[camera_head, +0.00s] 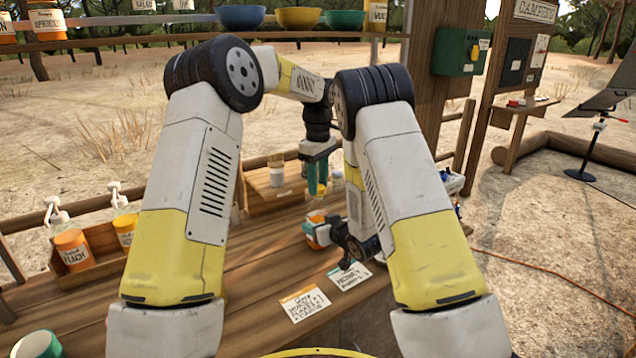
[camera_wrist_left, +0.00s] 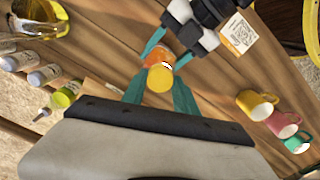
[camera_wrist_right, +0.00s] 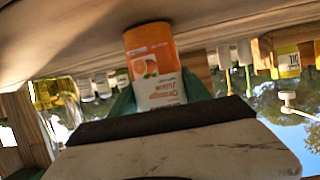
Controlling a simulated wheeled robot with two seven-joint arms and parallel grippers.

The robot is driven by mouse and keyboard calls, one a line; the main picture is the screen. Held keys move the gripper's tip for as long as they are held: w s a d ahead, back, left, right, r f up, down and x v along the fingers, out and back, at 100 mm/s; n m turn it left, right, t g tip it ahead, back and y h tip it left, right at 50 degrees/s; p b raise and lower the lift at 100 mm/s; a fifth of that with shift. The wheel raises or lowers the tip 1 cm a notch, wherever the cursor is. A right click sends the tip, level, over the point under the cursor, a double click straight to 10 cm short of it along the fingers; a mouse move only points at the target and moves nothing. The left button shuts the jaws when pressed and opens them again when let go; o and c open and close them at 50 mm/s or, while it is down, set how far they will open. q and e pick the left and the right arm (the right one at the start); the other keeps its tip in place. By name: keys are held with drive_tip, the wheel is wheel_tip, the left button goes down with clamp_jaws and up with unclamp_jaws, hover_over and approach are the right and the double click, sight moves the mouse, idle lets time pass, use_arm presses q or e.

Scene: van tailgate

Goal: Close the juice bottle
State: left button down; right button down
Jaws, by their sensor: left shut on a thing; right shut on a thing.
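The orange-and-white juice bottle (camera_head: 316,232) is at the right part of the wooden counter. My right gripper (camera_wrist_right: 163,92) is shut around it, and its orange juice label fills the middle of the right wrist view. My left gripper (camera_head: 318,188) points down above the bottle in the head view. In the left wrist view, a round yellow cap (camera_wrist_left: 160,79) sits between my left fingertips, in front of the orange bottle (camera_wrist_left: 158,56).
Two paper cards (camera_head: 305,303) lie near the counter's front edge. Peach jars and pump bottles stand in a wooden tray (camera_head: 95,268) at the left. A yellow mug (camera_wrist_left: 257,103), a pink mug (camera_wrist_left: 283,123) and a green mug (camera_wrist_left: 298,143) show in the left wrist view.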

use_arm(q)
drive_tip(key=m, duration=1.7)
drive_tip(key=shift+m, duration=0.3)
drive_tip(key=m, duration=0.6)
drive_tip(key=shift+m, duration=0.4)
drive_tip(key=c, duration=0.9)
unclamp_jaws()
drive_tip(key=shift+c, duration=0.2)
drive_tip(key=shift+r, duration=2.25)
drive_tip(key=shift+c, duration=0.5)
